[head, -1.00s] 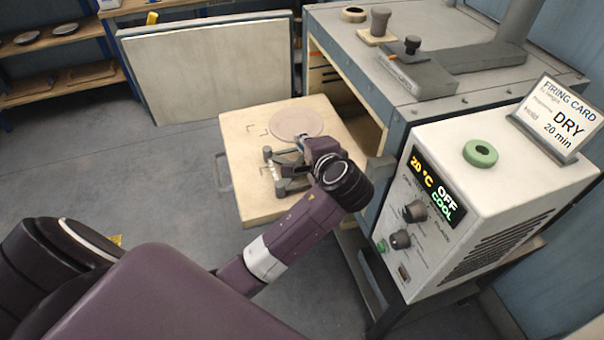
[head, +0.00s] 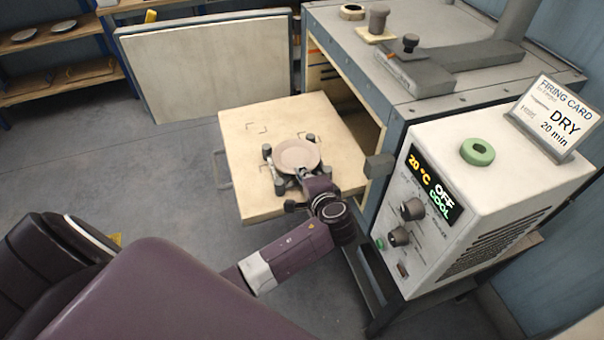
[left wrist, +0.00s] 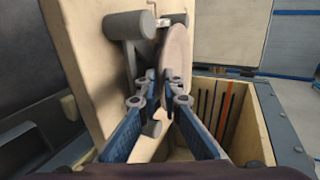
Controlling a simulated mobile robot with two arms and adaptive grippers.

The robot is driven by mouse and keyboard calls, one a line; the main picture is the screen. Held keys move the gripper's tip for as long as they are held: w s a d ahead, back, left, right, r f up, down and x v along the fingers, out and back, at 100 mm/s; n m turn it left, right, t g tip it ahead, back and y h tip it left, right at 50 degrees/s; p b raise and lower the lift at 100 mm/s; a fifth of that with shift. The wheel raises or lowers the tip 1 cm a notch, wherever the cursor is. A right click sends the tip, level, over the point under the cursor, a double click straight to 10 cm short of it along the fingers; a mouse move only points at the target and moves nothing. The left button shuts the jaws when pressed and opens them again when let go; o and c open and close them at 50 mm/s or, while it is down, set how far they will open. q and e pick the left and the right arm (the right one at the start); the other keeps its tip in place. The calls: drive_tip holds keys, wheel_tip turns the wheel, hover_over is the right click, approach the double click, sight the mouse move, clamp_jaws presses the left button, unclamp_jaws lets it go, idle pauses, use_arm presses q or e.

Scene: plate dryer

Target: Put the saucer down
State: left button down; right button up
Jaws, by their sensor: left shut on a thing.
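The saucer (head: 296,154) is a pale pinkish-brown disc, over a grey stand with several stubby posts (head: 267,150) on the pale wooden drawer board (head: 240,150). My left gripper (head: 304,172) is shut on the saucer's near edge. In the left wrist view the saucer (left wrist: 178,50) shows nearly edge-on between the fingertips (left wrist: 163,88), close beside the grey posts (left wrist: 125,25). I cannot tell whether its underside touches the stand. Part of the stand is hidden by the saucer and gripper. My right gripper is not in view.
The dryer cabinet (head: 400,100) stands open to the right of the board. A control box (head: 500,150) with a green ring (head: 477,151) and firing card (head: 555,115) is right of my left arm. A large panel (head: 205,70) stands behind. The board's left part is clear.

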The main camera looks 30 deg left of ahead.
use_arm(q)
drive_tip(key=shift+f, duration=0.15)
drive_tip(key=c, duration=2.1)
unclamp_jaws()
drive_tip(key=b+v, duration=0.1)
drive_tip(key=v, duration=1.1)
